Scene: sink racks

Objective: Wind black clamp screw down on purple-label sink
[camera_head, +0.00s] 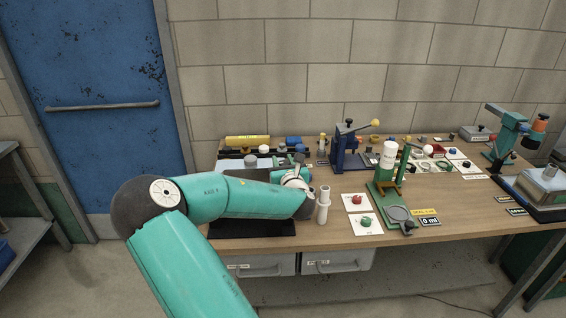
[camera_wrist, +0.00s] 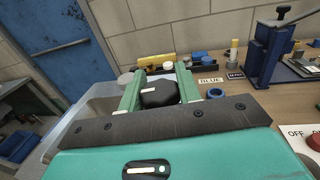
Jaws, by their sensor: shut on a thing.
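The black clamp screw knob (camera_wrist: 158,94), with a pale mark on its face, sits between the two teal fingers of my gripper (camera_wrist: 161,68) in the wrist view. My gripper is shut on it. A greyish translucent tub (camera_wrist: 104,97), probably part of the sink, lies beside and behind the left finger. My arm and wrist hide most of this area in the head view, where a black base (camera_head: 255,229) shows below the forearm. I see no purple label, and the screw's shaft and lower end are hidden.
A white upright tube (camera_head: 323,204) stands right of my wrist. A blue lever press (camera_head: 344,150), a green stand (camera_head: 385,190) and red and green buttons on white plates (camera_head: 361,203) lie further right. A yellow cylinder (camera_head: 247,141) lies behind. A blue ring (camera_wrist: 216,93) is near the right finger.

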